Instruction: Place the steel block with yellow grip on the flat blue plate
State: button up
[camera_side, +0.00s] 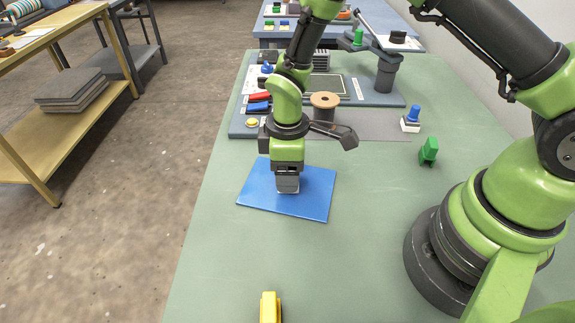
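The flat blue plate (310,203) lies on the green tabletop near the middle of the side view. My gripper (287,175) points down over the plate's upper middle. A small grey, steel-looking block shape (288,184) shows at its tip, low over or touching the plate; I cannot tell which. No yellow grip shows on this shape, and I cannot tell it surely from my fingers. A yellow upright piece (269,308) stands at the bottom edge, partly cut off by the frame; whether steel lies under it is hidden.
A green upright piece (428,151) and a white block with a blue knob (411,119) stand to the right. A wooden spool (324,101) and press parts are behind the plate. The table (215,265) is clear between plate and yellow piece.

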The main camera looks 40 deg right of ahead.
notch_tip(320, 180, up, 12)
jog(key=shift+r, duration=0.2)
dwell(0.4)
jog(key=s+d+r+m+t+y, duration=0.1)
jog(key=s+d+r+m+t, duration=0.1)
jog(key=s+r+m, duration=0.4)
jog(key=s+d+r+m+t+y, duration=0.1)
jog(key=s+d+r+m+t, duration=0.2)
jog(key=s+r+m+t, duration=0.2)
jog(key=s+r+m, duration=0.2)
jog(key=s+r, duration=0.2)
jog(key=s, duration=0.1)
jog(key=shift+s+d+r, duration=0.3)
jog(key=shift+r, duration=0.1)
